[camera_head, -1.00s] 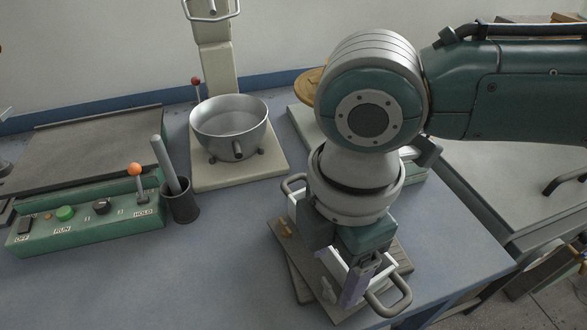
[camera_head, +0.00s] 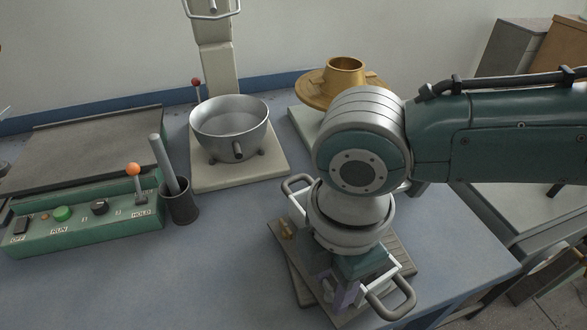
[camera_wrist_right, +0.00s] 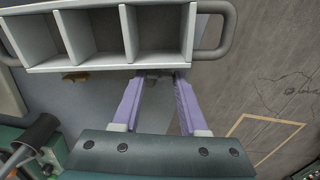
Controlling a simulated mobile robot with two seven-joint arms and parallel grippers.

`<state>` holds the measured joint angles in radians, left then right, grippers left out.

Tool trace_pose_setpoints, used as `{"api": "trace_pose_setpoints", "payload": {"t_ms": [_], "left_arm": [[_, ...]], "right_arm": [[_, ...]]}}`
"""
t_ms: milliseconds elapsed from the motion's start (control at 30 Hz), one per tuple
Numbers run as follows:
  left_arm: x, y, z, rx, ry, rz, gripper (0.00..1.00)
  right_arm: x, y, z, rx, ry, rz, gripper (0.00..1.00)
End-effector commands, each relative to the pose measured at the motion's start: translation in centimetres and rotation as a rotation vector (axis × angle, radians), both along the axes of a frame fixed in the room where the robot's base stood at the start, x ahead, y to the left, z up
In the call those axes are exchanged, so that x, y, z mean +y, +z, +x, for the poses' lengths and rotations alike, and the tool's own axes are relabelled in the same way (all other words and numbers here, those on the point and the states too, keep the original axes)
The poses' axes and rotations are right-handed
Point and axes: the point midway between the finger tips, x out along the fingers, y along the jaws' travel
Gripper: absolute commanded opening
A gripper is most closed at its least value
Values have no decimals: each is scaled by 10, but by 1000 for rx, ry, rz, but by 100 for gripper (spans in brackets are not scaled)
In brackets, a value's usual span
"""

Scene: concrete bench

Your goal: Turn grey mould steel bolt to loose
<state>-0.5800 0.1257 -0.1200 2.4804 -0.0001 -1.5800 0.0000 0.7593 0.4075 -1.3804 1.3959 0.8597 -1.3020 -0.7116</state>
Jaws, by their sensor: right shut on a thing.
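The grey mould (camera_head: 408,303) lies on a slatted wooden board (camera_head: 403,256) at the front right of the bench, with a loop handle at each end. In the right wrist view the mould (camera_wrist_right: 128,38) shows three open compartments in a row. My right gripper (camera_head: 337,290) points down at the mould's side. Its two purple fingers (camera_wrist_right: 157,80) are closed on the small steel bolt (camera_wrist_right: 155,72) at the mould's near wall. The bolt is mostly hidden between the fingertips, so its turn cannot be read. My left gripper is not in view.
A steel bowl (camera_head: 231,124) stands on a pale base behind. A green control box (camera_head: 82,217) and a dark cup with a rod (camera_head: 180,206) are at left. A brass-coloured funnel piece (camera_head: 344,75) is at the back.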

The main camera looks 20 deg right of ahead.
Motion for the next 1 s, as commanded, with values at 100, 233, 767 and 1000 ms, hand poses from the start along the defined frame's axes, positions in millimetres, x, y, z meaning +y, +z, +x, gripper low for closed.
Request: {"api": "trace_pose_setpoints", "payload": {"t_ms": [100,233,767,1000], "left_arm": [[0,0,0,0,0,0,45],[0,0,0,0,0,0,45],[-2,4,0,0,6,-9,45],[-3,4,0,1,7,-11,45]], "right_arm": [[0,0,0,0,0,0,15],[0,0,0,0,0,0,0],[0,0,0,1,135,-1,0],[0,0,0,0,134,-1,53]]}}
